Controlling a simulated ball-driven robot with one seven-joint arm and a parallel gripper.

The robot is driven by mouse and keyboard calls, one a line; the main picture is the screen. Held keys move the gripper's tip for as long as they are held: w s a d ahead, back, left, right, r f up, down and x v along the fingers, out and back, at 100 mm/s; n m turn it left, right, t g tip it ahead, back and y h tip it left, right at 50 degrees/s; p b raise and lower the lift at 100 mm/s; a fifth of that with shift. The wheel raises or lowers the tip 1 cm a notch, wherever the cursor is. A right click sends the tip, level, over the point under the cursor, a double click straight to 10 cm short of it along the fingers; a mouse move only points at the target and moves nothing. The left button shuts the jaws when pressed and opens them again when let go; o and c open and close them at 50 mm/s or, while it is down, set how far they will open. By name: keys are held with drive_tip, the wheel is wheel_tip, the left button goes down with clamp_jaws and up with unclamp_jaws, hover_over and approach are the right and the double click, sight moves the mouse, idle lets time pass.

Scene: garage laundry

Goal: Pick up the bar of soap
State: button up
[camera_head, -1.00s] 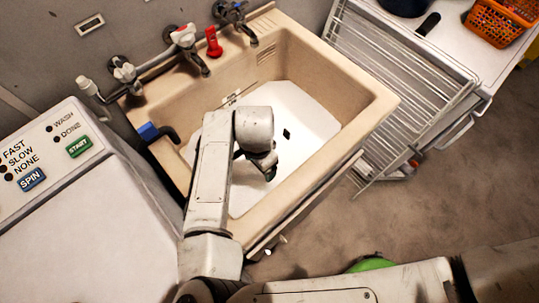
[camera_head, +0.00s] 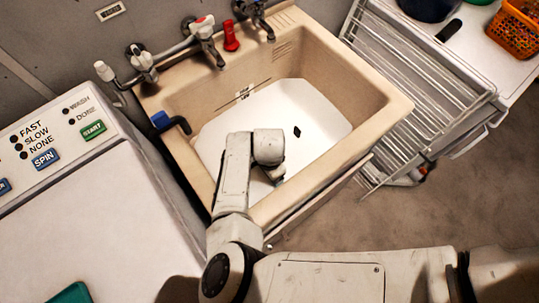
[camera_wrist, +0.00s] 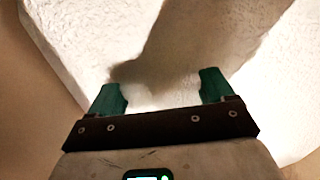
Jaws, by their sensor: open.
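I cannot pick out the bar of soap for certain in either view. My gripper (camera_head: 277,177) is low inside the beige sink (camera_head: 382,118), partly hidden behind my arm in the head view. In the wrist view my gripper (camera_wrist: 163,90) is open, with two teal fingertips apart and nothing clearly held between them. Beyond the fingers is a white, rough-textured surface (camera_wrist: 88,40) with a dark shadow across it. It appears to be the white sink bottom (camera_head: 325,112). A small dark diamond-shaped mark (camera_head: 297,132) lies on that bottom.
Taps (camera_head: 203,32) and a red item (camera_head: 231,36) line the sink's back edge. A wire rack (camera_head: 420,90) stands right.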

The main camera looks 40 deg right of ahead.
drive_tip(key=c, duration=1.3)
wheel_tip(320, 180, up, 10)
